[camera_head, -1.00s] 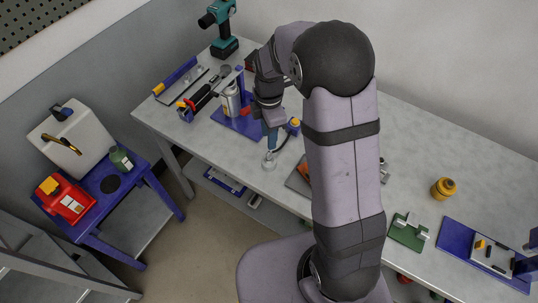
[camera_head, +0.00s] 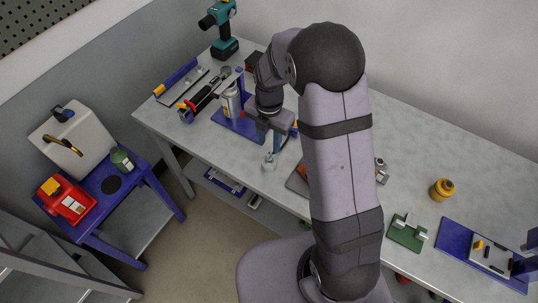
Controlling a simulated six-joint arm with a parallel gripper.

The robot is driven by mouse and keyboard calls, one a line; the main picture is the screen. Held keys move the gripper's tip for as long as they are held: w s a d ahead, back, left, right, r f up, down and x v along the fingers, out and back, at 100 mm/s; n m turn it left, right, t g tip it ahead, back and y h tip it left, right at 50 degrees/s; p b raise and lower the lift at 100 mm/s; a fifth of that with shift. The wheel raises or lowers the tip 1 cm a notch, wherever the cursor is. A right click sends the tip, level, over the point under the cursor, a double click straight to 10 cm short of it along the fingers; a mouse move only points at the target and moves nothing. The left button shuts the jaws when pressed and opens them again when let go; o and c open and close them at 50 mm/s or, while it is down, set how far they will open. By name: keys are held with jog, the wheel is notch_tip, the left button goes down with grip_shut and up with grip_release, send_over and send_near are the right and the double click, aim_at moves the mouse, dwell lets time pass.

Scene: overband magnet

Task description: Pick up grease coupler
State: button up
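A small pale metallic piece (camera_head: 268,163), which looks like the grease coupler, stands on the workbench near its front edge. It is too small to make out in detail. My gripper (camera_head: 271,144) points down just above and behind it. Its two fingers appear spread apart with nothing seen between them. I cannot tell whether a fingertip touches the piece.
A blue stand with a spray can (camera_head: 232,103) is left of my gripper. A yellow-brown jar (camera_head: 442,189) and a green fixture (camera_head: 407,233) are on the right. The middle right bench (camera_head: 420,150) is mostly clear.

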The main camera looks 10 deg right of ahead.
aim_at(269, 153)
jog(key=shift+f+p, duration=0.7)
jog(key=shift+f, duration=0.05)
jog(key=shift+f+p, duration=0.7)
jog(key=shift+f, duration=1.15)
grip_shut()
